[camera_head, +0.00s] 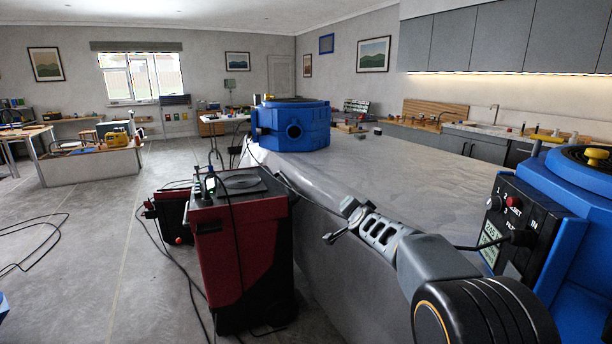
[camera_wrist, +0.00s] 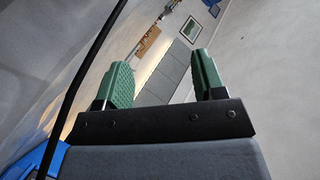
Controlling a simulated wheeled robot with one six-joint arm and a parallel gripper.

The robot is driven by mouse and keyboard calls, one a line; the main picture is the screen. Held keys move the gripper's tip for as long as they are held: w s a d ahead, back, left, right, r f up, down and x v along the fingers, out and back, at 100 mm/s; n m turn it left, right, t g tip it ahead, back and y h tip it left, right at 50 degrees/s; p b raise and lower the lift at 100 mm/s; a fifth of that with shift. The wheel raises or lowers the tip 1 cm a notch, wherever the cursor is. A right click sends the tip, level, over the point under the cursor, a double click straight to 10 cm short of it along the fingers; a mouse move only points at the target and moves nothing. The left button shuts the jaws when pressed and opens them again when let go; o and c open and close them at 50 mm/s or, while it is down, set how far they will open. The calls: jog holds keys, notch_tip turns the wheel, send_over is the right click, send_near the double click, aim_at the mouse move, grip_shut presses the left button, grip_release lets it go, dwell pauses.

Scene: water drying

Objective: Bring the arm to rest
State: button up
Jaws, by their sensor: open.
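My arm (camera_head: 440,266) reaches from the lower right toward the middle of the head view. My gripper (camera_head: 341,221) is at its end, in front of the side of the long grey table (camera_head: 400,160). In the wrist view my gripper (camera_wrist: 163,62) shows two green ridged fingers spread well apart. Nothing is between them. The wrist view is tilted and looks past the fingers to the far wall and cabinets. I cannot tell how far the gripper is from the table's side.
A blue round machine (camera_head: 292,125) stands on the table's far left end. Another blue machine (camera_head: 575,225) with a black control panel is at the right, close to my arm. A red and black cart (camera_head: 240,245) stands left of the gripper. Black cables cross the floor at left.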

jog(key=s+a+f+n+g+y+p, duration=0.1)
jog(key=s+f+n+g+p, duration=0.25)
jog(key=s, duration=0.95)
jog(key=s+f+n+g+y+p, duration=0.1)
jog(key=s+f+n+g, duration=0.25)
jog(key=s+g, duration=0.65)
jog(key=s+d+r+n+t+h+p, duration=0.1)
jog(key=s+r+p, duration=0.1)
jog(key=s, duration=0.5)
jog(key=s+d+r+t+h+p, duration=0.1)
jog(key=s+d+r+p, duration=0.1)
jog(key=s, duration=0.6)
jog(key=shift+r+n, duration=0.4)
jog(key=shift+r, duration=0.15)
jog(key=shift+t, duration=0.25)
